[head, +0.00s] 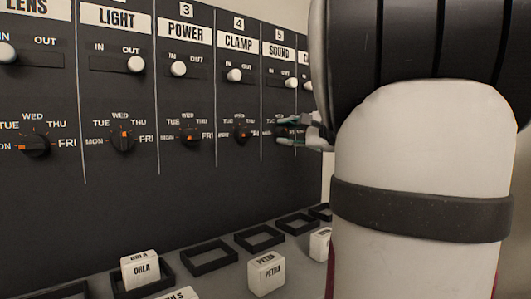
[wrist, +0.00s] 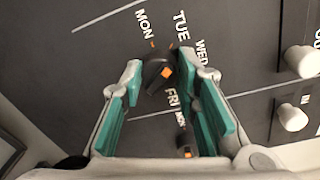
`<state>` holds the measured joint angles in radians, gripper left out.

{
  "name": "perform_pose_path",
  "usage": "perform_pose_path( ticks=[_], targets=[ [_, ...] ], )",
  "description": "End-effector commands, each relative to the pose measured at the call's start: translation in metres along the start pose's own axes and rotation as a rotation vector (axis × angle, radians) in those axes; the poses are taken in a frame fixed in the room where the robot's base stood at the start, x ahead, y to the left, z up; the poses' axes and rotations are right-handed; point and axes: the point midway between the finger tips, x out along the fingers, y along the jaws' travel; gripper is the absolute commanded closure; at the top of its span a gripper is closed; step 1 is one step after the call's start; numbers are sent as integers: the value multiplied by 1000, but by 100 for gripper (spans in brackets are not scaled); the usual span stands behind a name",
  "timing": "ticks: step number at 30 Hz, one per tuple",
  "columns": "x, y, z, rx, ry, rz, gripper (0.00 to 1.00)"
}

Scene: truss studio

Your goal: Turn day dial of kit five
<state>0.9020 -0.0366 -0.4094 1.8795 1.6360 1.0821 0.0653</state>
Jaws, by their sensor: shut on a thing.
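Kit five is the panel column headed 5 SOUND (head: 280,53) in the head view. Its day dial is mostly hidden there by my gripper (head: 284,134). In the wrist view the black day dial (wrist: 155,78) sits between the tips of my gripper (wrist: 158,76), which is shut on it with one green-padded finger on each side. An orange mark shows on the dial's face, on the side towards WED. MON, TUE, WED and FRI labels show around it; THU is not seen, and the finger on the right covers that area.
A neighbouring dial (wrist: 184,143) lies between my finger bases in the wrist view. White slider knobs (wrist: 301,61) stick out at the right. In the head view, dials of other kits (head: 123,138) line the panel, above black frames (head: 209,258) and white name blocks (head: 266,273).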

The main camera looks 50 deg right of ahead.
Motion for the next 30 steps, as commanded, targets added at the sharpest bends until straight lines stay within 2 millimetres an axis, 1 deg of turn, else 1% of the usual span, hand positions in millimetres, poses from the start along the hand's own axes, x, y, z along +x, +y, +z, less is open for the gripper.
perform_pose_path(
  ticks=[1,18,24,30],
  targets=[
    [2,6,0,-48,0,-2,99],
    [1,6,0,-576,31,-8,99],
    [1,6,0,-734,41,-9,99],
    [2,5,0,-851,48,-9,99]
  ],
)
